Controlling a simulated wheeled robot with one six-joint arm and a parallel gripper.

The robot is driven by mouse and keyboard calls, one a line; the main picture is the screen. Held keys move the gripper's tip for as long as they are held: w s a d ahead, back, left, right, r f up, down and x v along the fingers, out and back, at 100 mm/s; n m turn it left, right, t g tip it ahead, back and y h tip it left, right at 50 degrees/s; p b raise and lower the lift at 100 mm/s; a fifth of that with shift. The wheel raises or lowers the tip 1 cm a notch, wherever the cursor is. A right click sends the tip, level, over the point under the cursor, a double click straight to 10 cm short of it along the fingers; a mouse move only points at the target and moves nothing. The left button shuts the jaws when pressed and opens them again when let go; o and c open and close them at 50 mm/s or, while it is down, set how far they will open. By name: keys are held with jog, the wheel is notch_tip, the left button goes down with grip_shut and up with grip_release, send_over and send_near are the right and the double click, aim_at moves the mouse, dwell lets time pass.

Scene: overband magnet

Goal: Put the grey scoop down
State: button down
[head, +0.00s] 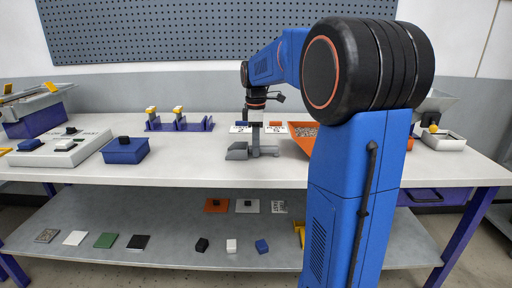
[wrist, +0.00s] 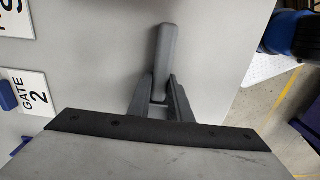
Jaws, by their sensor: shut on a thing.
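The grey scoop (head: 237,152) is at the middle of the white bench (head: 190,165), low over its top. I cannot tell whether it rests on the surface or hangs just above it. My gripper (head: 256,150) points down and is shut on its handle, with the pan to the left in the head view. In the wrist view the scoop's pan (wrist: 160,155), with a dark screwed strip along its edge, fills the bottom. Its handle (wrist: 167,50) runs upward between the fingers of my gripper (wrist: 160,105).
An orange tray (head: 299,142) with granules stands close to the right, partly behind my arm. White placards lie behind, including GATE 2 (wrist: 32,95). A blue box (head: 124,152) and a purple stand (head: 180,126) are to the left. The bench is clear between box and scoop.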

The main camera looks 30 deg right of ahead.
jog(key=c, duration=1.6)
grip_release()
jog(key=shift+f, duration=0.1)
notch_tip(320, 180, up, 12)
jog(key=shift+r, duration=0.15)
jog(key=s+a+f+m+t, duration=0.1)
jog(key=s+a+f+m, duration=0.2)
jog(key=s, duration=0.6)
jog(key=s+a+f+m+t, duration=0.2)
jog(key=s+a+f+m, duration=0.2)
jog(key=s+a+f, duration=0.4)
jog(key=s+a+f+m+t, duration=0.1)
jog(key=s+a+f+m, duration=0.3)
jog(key=s+f, duration=0.5)
jog(key=shift+s+a+t, duration=0.2)
jog(key=shift+s+a, duration=0.25)
jog(key=shift+s, duration=0.45)
jog(key=shift+s+a+t, duration=0.2)
jog(key=shift+s+a, duration=0.25)
jog(key=shift+s, duration=0.4)
